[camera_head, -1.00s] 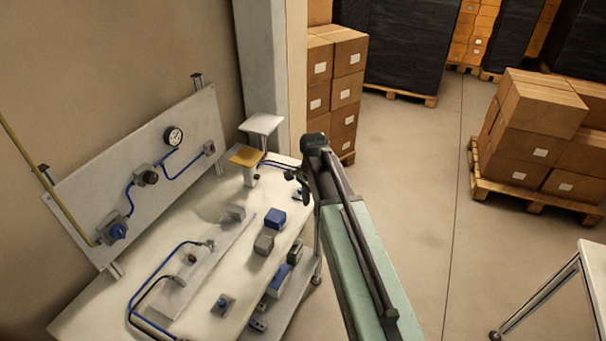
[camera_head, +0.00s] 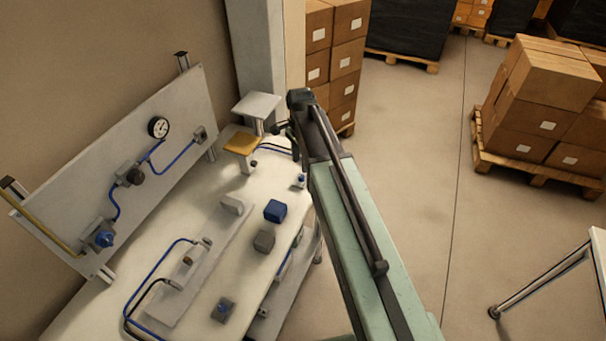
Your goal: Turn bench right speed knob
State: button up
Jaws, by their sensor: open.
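The bench (camera_head: 105,300) carries several small fittings. A grey block with a blue knob (camera_head: 223,309) sits near the front edge. A fitting with a small knob (camera_head: 190,257) lies on the grey strip in the middle. I cannot tell which of these is the right speed knob. My gripper (camera_head: 283,131) is small and dark in this view, open, beside the yellow-topped stand (camera_head: 241,145) at the bench's far end. It appears to hold nothing.
A tilted panel (camera_head: 85,185) with a gauge (camera_head: 158,127), a black knob and a blue-handled valve (camera_head: 103,237) stands along the wall. Blue (camera_head: 275,210) and grey (camera_head: 264,241) blocks sit mid-bench. Boxes on a pallet (camera_head: 540,175) stand right; the floor between is clear.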

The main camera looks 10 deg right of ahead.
aim_at(301, 176)
notch_tip(301, 176, down, 7)
jog(key=b, duration=0.5)
jog(key=shift+d+b, duration=0.15)
jog(key=shift+b, duration=0.25)
jog(key=shift+r, duration=0.2)
grip_shut()
